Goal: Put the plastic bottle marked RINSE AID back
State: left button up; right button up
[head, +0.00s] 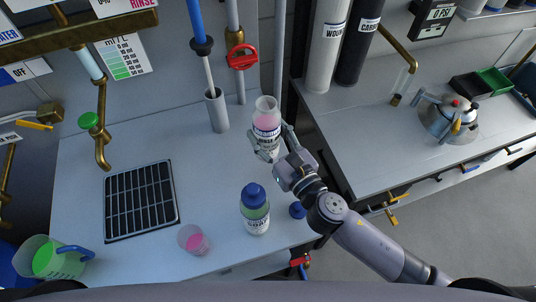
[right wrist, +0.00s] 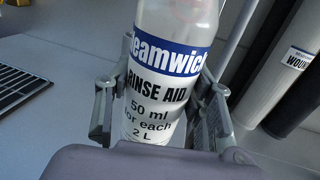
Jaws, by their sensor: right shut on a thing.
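The plastic bottle marked RINSE AID (head: 266,118) is clear with pink liquid, a white and blue label and no cap visible on its open top. It stands about upright near the back right of the light counter. In the right wrist view, the bottle (right wrist: 160,85) shows its RINSE AID label between the fingers. My right gripper (head: 270,150) is shut on its lower part. I cannot tell whether its base touches the counter. A loose blue cap (head: 298,210) lies near the counter's right edge. My left gripper is not in view.
A blue-capped bottle (head: 256,212) stands at the front, with a small cup of pink liquid (head: 193,240) beside it. A black drain grid (head: 140,200) lies left. A brush holder (head: 217,110) stands left of the held bottle.

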aim_at(274, 151)
notch_tip(274, 151, down, 4)
jog(key=shift+r+b, duration=0.1)
jog(key=shift+b, duration=0.6)
jog(key=shift+f+b, duration=1.25)
jog(key=shift+f, duration=0.8)
jog(key=shift+f, duration=0.1)
jog(key=o, duration=1.5)
jog(key=shift+f, duration=0.1)
